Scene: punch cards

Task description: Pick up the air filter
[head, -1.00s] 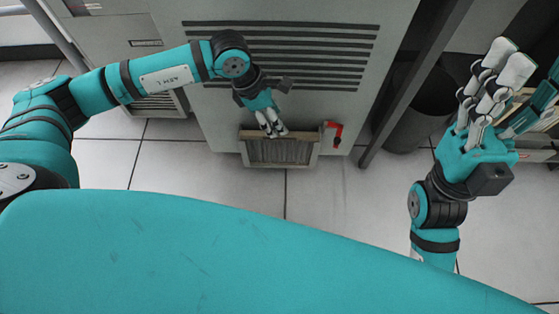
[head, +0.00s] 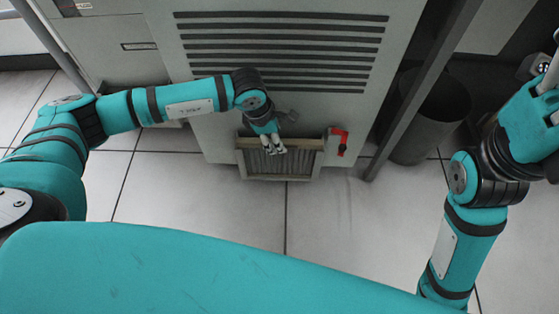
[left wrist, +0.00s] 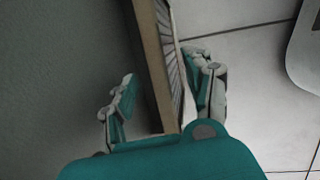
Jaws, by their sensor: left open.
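The air filter (head: 295,164) is a pleated grey panel in a tan frame, upright at the foot of the grey cabinet. In the left wrist view the air filter (left wrist: 157,60) stands between the fingers of my left gripper. My left gripper (head: 272,150) is over its top edge, open, with one finger on each side; it also shows in the left wrist view (left wrist: 160,95). A gap shows between the left finger and the frame; whether the right finger touches is unclear. My right gripper (head: 545,100) is at the right edge, partly cut off, and its fingertips are out of view.
The grey cabinet (head: 215,138) with dark vent slots stands behind the filter. A red handle (head: 341,138) is just right of the filter. A dark bin (head: 430,115) and a grey post (head: 418,85) stand farther right. The tiled floor in front is clear.

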